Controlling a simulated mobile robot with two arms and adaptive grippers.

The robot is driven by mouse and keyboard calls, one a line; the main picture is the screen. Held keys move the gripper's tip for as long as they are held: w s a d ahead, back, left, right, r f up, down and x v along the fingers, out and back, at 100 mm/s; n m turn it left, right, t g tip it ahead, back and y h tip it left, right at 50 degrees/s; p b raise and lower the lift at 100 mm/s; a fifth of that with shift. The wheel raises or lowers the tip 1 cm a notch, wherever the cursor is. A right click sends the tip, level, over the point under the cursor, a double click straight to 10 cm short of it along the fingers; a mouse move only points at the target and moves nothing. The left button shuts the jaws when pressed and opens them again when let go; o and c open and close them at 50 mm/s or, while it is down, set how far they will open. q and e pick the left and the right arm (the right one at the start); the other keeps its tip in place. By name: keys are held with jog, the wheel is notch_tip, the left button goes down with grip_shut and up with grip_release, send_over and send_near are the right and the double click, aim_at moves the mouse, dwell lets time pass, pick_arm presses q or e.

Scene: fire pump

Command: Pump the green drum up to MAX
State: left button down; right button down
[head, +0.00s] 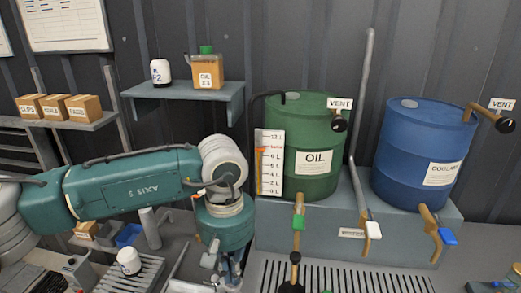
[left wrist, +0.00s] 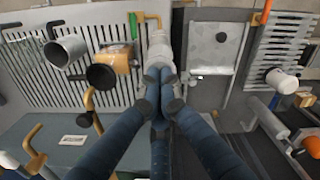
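The green drum (head: 325,125) labelled OIL stands on a grey ledge. A white level scale (head: 270,150) at its left side carries an orange marker. A black knob (head: 339,123) sits by its VENT sign, and a green-handled tap (head: 299,215) is at its lower front. A black-topped brown lever (head: 295,260) stands below; it seems to show in the left wrist view (left wrist: 101,77). My left gripper (left wrist: 160,76) points down, left of the lever, with its fingertips together. A pale object (left wrist: 160,47) lies just beyond the tips; I see no clear grip on it. My right gripper is out of view.
A blue coolant drum (head: 425,150) stands right, with a blue-handled tap (head: 447,237). A slotted grate (head: 345,277) lies in front of the ledge. A metal cup (left wrist: 66,50) rests by it. Shelves above hold an oil jug (head: 207,72) and small boxes (head: 83,108).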

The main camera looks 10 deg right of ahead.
aim_at(233, 287)
pick_arm(q)
jog(key=shift+s+f, duration=0.1)
jog(key=shift+f, duration=2.5)
jog(key=shift+r, duration=0.1)
jog(key=shift+r+p, duration=0.85)
jog(key=shift+r, duration=2.6)
jog(key=shift+r, duration=0.15)
notch_tip(233, 287, up, 6)
jog(key=shift+f+p, duration=0.15)
jog(key=shift+p, duration=0.75)
